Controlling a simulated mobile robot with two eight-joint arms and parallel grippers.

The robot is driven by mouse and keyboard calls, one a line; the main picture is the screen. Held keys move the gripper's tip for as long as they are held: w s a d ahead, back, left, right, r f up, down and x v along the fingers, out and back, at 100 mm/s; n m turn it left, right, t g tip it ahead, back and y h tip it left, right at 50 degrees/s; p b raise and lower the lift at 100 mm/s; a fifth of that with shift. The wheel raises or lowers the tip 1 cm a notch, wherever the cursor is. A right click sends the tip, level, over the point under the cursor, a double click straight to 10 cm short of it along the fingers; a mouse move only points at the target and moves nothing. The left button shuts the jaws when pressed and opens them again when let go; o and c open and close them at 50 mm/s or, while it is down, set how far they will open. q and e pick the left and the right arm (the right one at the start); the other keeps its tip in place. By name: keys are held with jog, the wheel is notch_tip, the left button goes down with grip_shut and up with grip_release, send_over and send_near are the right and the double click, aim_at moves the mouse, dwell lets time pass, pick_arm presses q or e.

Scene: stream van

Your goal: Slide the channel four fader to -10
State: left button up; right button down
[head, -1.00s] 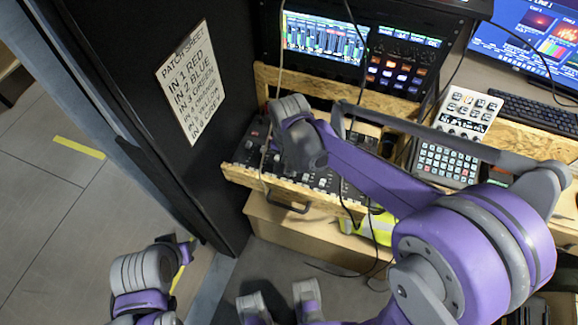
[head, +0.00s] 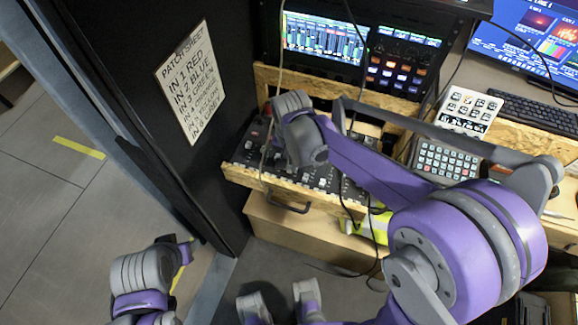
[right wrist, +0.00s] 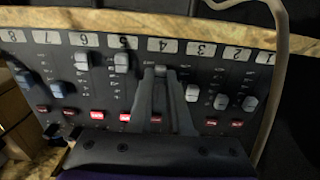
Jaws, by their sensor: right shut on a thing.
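The mixer (head: 243,154) lies in a wooden tray, partly covered by my right arm in the head view. In the right wrist view, its numbered strip runs from 8 at left to 1 at right. The channel four fader cap (right wrist: 159,69) sits just below the 4 label, at the label end of its slot. My right gripper (right wrist: 159,77) is shut on this cap, with one finger on each side. The scale marks beside the cap are too small to read. My left gripper (head: 184,248) is low at left, away from the mixer; its jaws are unclear.
Neighbouring caps are the channel five fader (right wrist: 121,62) and the channel three fader (right wrist: 192,93). A pale cable (right wrist: 277,80) hangs at the right of the mixer. A wooden edge (right wrist: 120,20) runs behind the labels. A dark wall panel (head: 215,190) stands left of the tray.

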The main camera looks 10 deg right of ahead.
jog(key=shift+w+d, duration=0.7)
jog(key=shift+w, duration=0.35)
jog(key=c, duration=0.8)
grip_release()
jog(key=shift+r, duration=0.15)
notch_tip(320, 180, up, 11)
jog(key=shift+f+p, duration=0.2)
jog(key=shift+p, duration=0.3)
jog(key=s+d+n+t+p, duration=0.1)
jog(key=s+n, duration=0.1)
jog(key=s, duration=0.3)
jog(key=s+d+n+t+p, duration=0.2)
jog(key=s, duration=0.4)
jog(key=s+d+f+n+t+p, duration=0.1)
jog(key=s+n+t, duration=0.1)
jog(key=s, duration=0.4)
jog(key=shift+s+d+n+p, duration=0.2)
jog(key=shift+d+n+p, duration=0.2)
